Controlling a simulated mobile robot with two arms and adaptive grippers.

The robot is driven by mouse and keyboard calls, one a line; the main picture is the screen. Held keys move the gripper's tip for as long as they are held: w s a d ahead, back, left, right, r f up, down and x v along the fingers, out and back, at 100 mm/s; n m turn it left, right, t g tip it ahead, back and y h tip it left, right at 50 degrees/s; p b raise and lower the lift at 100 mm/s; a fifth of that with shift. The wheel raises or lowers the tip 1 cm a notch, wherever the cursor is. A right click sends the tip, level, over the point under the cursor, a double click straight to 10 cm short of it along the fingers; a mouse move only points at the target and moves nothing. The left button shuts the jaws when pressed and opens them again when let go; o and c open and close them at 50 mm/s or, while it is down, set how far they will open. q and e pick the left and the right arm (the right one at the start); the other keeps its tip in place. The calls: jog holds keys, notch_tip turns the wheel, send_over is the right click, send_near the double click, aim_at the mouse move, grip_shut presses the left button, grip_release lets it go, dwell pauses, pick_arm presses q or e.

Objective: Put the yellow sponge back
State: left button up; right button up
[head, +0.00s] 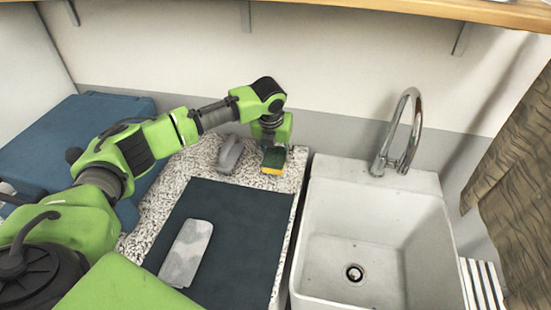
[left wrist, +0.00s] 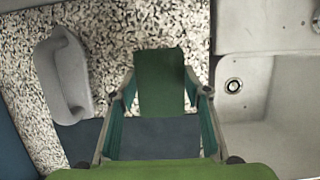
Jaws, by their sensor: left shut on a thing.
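The sponge (head: 273,161) has a green top and a yellow lower part. It is at the back right of the speckled counter, near the sink. My left gripper (head: 272,146) points down and is shut on it. In the left wrist view the sponge's green face (left wrist: 160,80) shows between the two fingers of my left gripper (left wrist: 158,98). I cannot tell whether its underside touches the counter. My right gripper is not in view.
A grey handled object (head: 231,153) stands left of the sponge.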

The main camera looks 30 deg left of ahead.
aim_at(275, 156)
pick_arm(q)
jog(key=shift+w+f, duration=0.15)
jog(key=shift+f, duration=0.1)
notch_tip(275, 156, down, 2)
jog(key=shift+a+f+p, duration=0.1)
jog(key=shift+f+p, duration=0.1)
jog(key=shift+p, duration=0.1)
jog(key=shift+f, duration=0.4)
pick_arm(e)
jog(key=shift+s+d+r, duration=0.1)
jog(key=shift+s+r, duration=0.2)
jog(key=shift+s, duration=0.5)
pick_arm(q)
jog(key=shift+f, duration=0.1)
jog(key=o, duration=1.2)
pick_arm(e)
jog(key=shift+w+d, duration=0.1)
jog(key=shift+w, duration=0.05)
